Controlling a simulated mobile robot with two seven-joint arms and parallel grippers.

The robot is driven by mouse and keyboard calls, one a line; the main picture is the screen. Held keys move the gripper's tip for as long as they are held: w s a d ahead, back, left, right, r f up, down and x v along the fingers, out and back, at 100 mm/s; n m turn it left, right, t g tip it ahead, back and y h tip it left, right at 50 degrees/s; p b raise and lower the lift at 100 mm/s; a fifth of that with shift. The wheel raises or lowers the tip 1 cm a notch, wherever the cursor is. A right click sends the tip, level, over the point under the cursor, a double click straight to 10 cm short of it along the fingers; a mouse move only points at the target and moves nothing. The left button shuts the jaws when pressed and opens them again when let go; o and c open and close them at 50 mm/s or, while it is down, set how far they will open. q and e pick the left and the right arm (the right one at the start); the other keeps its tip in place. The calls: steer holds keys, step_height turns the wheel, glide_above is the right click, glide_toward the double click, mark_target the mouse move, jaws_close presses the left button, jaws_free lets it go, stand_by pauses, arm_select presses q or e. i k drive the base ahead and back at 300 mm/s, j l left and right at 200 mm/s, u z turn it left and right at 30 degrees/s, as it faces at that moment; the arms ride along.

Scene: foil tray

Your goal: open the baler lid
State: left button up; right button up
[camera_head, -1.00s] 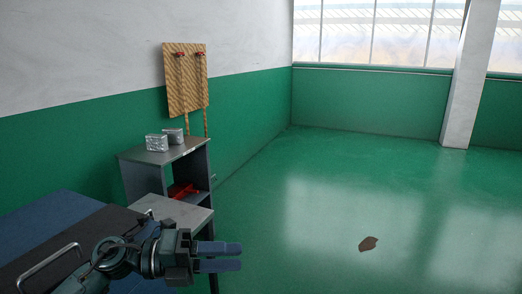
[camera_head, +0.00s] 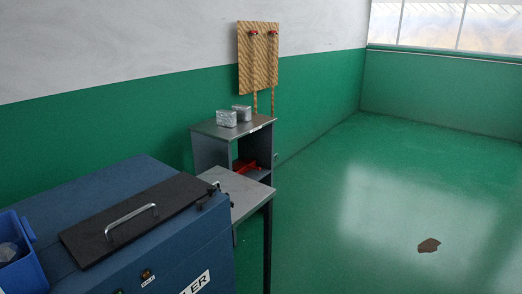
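The blue baler (camera_head: 195,251) stands at the lower left, with part of the lettering "LER" on its front. Its dark lid (camera_head: 165,205) lies flat on the top, and a silver bar handle (camera_head: 131,220) is fixed on the lid. The lid looks shut. Neither of my grippers is in view now.
A blue bin (camera_head: 22,268) with something pale in it is at the left edge. A grey side table (camera_head: 240,192) stands beside the baler. Behind it, a shelf unit (camera_head: 205,131) carries two silver blocks (camera_head: 227,118) and a red object (camera_head: 245,166). The green floor (camera_head: 340,235) to the right is mostly open, with a brown patch (camera_head: 429,245).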

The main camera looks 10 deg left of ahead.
mark_target(89, 240)
steer(key=u, duration=0.4)
steer(key=j+u, duration=0.15)
steer(key=u, duration=0.7)
